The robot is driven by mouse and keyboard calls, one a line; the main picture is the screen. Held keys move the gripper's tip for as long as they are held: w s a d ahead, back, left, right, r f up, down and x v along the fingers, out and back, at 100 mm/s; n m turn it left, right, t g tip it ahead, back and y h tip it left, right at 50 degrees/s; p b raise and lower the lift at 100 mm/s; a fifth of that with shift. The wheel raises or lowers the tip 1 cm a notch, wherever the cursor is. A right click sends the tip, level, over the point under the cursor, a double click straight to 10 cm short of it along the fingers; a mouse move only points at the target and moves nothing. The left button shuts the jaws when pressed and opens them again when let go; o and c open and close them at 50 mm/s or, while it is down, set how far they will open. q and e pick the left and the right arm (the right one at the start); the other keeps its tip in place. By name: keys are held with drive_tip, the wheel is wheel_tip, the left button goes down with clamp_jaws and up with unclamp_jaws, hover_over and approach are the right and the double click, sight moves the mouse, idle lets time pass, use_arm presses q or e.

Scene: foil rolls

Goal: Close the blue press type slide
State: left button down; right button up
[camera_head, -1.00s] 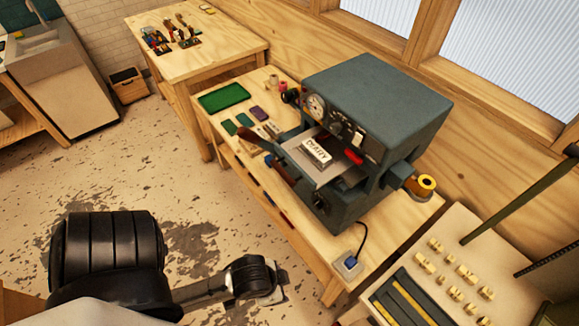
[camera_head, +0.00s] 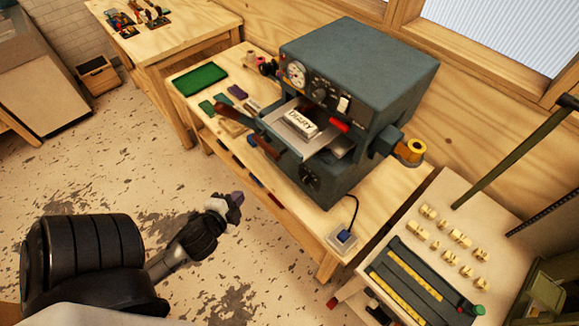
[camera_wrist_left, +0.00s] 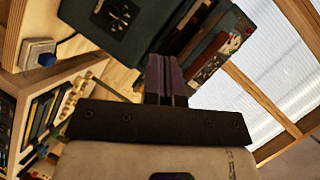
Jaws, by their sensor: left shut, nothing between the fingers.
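The blue-grey press (camera_head: 355,75) stands on a wooden workbench, with a gauge and knobs on its front. Its slide (camera_head: 300,128) sticks out of the front opening and carries a white plate lettered "DIARY". My left gripper (camera_head: 237,198) is in front of the bench, below and left of the slide and apart from it. In the left wrist view the gripper's fingers (camera_wrist_left: 167,75) are together and empty, with the press (camera_wrist_left: 115,25) beyond them. My right gripper is not in view.
A brown-handled lever (camera_head: 262,145) projects at the press's left front. A foil roll (camera_head: 411,152) sits on its right side. A green mat (camera_head: 201,79) and small items lie on the bench. A type cabinet (camera_head: 420,240) stands at the right. Open floor lies before the bench.

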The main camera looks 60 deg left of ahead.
use_arm(q)
drive_tip(key=w+d+r+m+t+h, duration=0.35)
drive_tip(key=d+r+m+t, duration=0.2)
drive_tip(key=m, duration=0.25)
drive_tip(key=p, duration=0.3)
approach(300, 163)
drive_tip(key=shift+m+h, duration=0.4)
drive_tip(key=shift+h, duration=0.05)
drive_tip(key=w, duration=0.2)
drive_tip(key=w+a, duration=0.1)
drive_tip(key=w, duration=0.2)
drive_tip(key=shift+w+a, duration=0.2)
drive_tip(key=shift+a, duration=0.05)
drive_tip(key=shift+w+a, duration=0.15)
drive_tip(key=shift+w, duration=0.85)
drive_tip(key=shift+f, duration=0.1)
